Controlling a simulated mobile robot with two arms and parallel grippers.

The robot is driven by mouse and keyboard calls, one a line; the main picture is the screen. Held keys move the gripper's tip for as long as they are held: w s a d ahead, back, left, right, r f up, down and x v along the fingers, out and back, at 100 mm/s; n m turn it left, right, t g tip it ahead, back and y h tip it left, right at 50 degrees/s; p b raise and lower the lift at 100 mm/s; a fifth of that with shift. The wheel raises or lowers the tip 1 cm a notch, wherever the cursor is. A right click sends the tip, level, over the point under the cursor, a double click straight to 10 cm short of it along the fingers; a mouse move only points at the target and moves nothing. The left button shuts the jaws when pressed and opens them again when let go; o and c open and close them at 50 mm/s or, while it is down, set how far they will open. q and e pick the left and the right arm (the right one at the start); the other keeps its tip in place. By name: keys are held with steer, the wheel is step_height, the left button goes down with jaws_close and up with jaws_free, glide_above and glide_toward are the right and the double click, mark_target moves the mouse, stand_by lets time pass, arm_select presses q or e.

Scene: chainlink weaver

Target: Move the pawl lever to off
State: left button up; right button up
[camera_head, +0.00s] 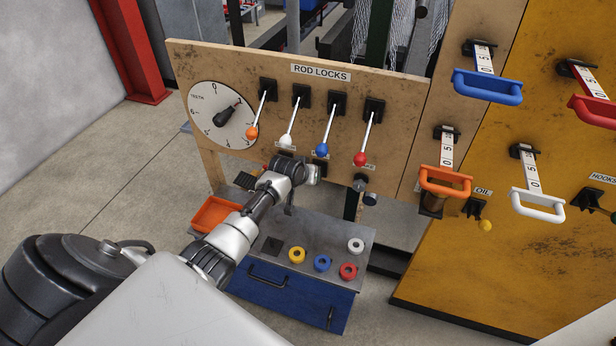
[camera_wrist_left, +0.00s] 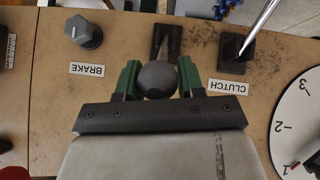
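In the left wrist view, a lever with a dark round ball knob (camera_wrist_left: 157,79) stands on a black slotted mount (camera_wrist_left: 166,42), between the brake knob and the clutch lever. It looks like the pawl lever; its label is hidden behind my gripper. My left gripper (camera_wrist_left: 158,82) has its two green-padded fingers close against both sides of the ball and appears shut on it. In the head view, my left gripper (camera_head: 312,173) is at the board's lower edge, below the rod locks, and hides most of the lever. My right gripper is not in view.
The grey brake knob (camera_wrist_left: 84,32) and the clutch lever (camera_wrist_left: 237,50) flank the lever closely. Several ball-tipped rod lock levers (camera_head: 330,122) and a dial (camera_head: 221,115) are above. A bench (camera_head: 268,272) with coloured rings and an orange tray (camera_head: 213,214) lies below.

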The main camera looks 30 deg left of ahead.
arm_select(q)
steer(key=o, duration=0.3)
steer(key=shift+w+f, duration=0.15)
steer(key=shift+f, duration=0.05)
steer(key=shift+s+r, duration=0.4)
steer(key=shift+s, duration=0.1)
steer(key=v, duration=0.9)
steer(key=shift+s+r, duration=0.15)
steer(key=shift+r, duration=0.15)
